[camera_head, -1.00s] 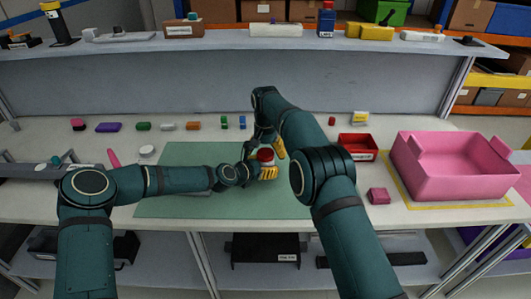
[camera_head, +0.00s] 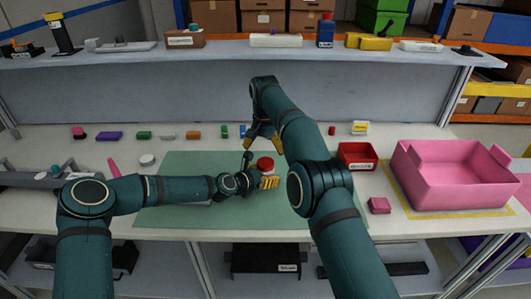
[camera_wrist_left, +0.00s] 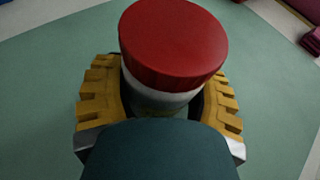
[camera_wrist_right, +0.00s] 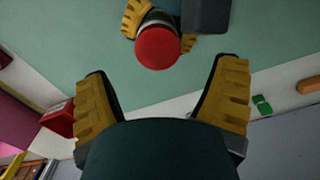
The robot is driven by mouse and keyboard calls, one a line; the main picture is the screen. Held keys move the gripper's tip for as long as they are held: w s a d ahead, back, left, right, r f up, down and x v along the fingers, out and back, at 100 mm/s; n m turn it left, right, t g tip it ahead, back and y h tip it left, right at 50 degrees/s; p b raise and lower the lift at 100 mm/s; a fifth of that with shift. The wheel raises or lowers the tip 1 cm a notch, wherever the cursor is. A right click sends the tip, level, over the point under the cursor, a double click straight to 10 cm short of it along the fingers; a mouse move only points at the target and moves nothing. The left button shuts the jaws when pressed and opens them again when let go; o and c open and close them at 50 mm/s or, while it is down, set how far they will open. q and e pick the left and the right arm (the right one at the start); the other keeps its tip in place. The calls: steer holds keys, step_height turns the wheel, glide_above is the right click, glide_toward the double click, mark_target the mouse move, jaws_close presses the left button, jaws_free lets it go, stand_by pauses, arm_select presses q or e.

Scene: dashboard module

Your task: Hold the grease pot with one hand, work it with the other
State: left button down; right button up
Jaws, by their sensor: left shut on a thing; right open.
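The grease pot is a white jar with a red lid (camera_head: 265,163). It stands upright over the green mat (camera_head: 200,168), lid on. Whether its base touches the mat is hidden. My left gripper (camera_head: 268,182) is shut around the white body, with yellow fingers on both sides; the left wrist view shows the red lid (camera_wrist_left: 174,45) above the white body (camera_wrist_left: 155,95). My right gripper (camera_head: 264,144) is open and empty above and behind the pot, clear of the lid. In the right wrist view the lid (camera_wrist_right: 158,48) lies beyond the spread fingertips.
A red bin (camera_head: 358,155), a pink crate (camera_head: 455,185) and a small pink block (camera_head: 379,205) are on the right. Several small coloured blocks line the table's back. A white round piece (camera_head: 147,160) sits left of the mat. A shelf (camera_head: 230,52) runs behind.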

mark_target(265, 162)
steer(key=shift+d+r+m, duration=0.15)
steer(key=shift+r+m, duration=0.45)
steer(key=shift+r, duration=0.35)
steer(key=shift+f, duration=3.9)
steer(key=c, duration=1.3)
steer(key=shift+n, duration=1.6)
